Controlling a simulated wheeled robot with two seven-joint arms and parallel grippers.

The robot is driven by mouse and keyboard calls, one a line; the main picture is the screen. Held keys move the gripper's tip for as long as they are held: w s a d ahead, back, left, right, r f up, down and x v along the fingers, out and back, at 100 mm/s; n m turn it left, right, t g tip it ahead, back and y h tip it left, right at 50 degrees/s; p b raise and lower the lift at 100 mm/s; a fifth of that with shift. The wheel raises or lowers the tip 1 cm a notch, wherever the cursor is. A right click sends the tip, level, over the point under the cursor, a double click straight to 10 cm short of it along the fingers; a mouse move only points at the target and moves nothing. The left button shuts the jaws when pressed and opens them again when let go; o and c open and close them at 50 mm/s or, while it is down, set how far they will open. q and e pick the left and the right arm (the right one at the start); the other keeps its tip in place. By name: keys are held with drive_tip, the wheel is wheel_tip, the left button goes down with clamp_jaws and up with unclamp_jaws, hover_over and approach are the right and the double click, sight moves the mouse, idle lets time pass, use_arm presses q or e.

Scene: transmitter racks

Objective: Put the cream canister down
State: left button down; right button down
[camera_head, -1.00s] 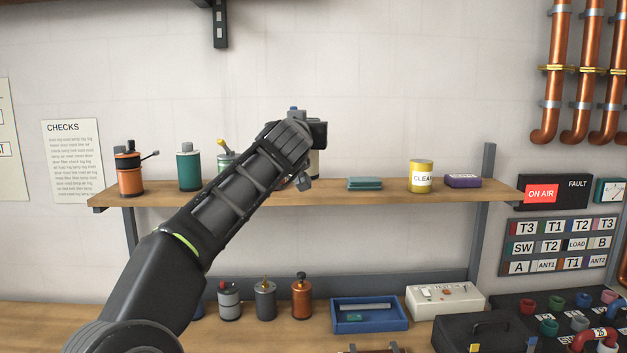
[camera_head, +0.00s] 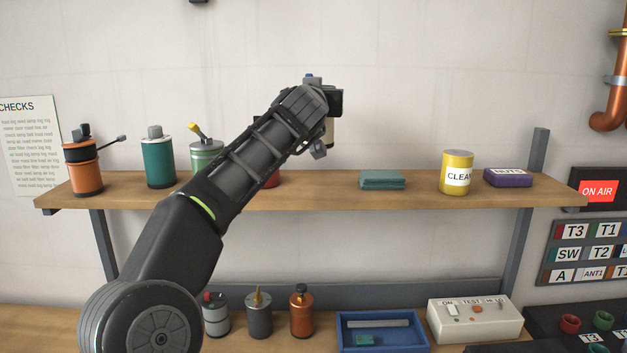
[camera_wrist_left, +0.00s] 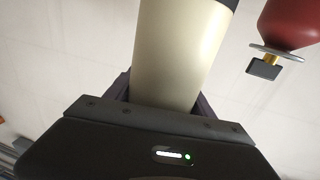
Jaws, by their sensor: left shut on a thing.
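The cream canister (camera_wrist_left: 180,50) fills the middle of the left wrist view, with a dark end at the top edge. My left gripper (camera_wrist_left: 160,100) is shut on it. In the head view the left gripper (camera_head: 325,130) is over the wooden shelf (camera_head: 335,190), and a strip of the cream canister (camera_head: 329,134) shows beside it. The canister looks raised above the shelf; its lower end is partly hidden by the gripper. My right gripper is not in view.
On the shelf stand an orange-black canister (camera_head: 84,168), a teal one (camera_head: 158,160), a pale green one (camera_head: 207,156), a partly hidden red thing (camera_head: 272,180), teal pads (camera_head: 382,179), a yellow tin (camera_head: 456,172) and a purple box (camera_head: 508,178). Bare shelf lies between the red thing and the pads.

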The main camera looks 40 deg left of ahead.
use_arm(q)
drive_tip(key=shift+w+a+f, duration=0.1)
drive_tip(key=shift+w+f, duration=0.05)
drive_tip(key=shift+f, duration=2.8)
drive_tip(key=shift+f, duration=0.1)
drive_tip(key=shift+f, duration=1.95)
drive_tip(key=shift+f, duration=0.15)
drive_tip(key=shift+c, duration=1.8)
unclamp_jaws()
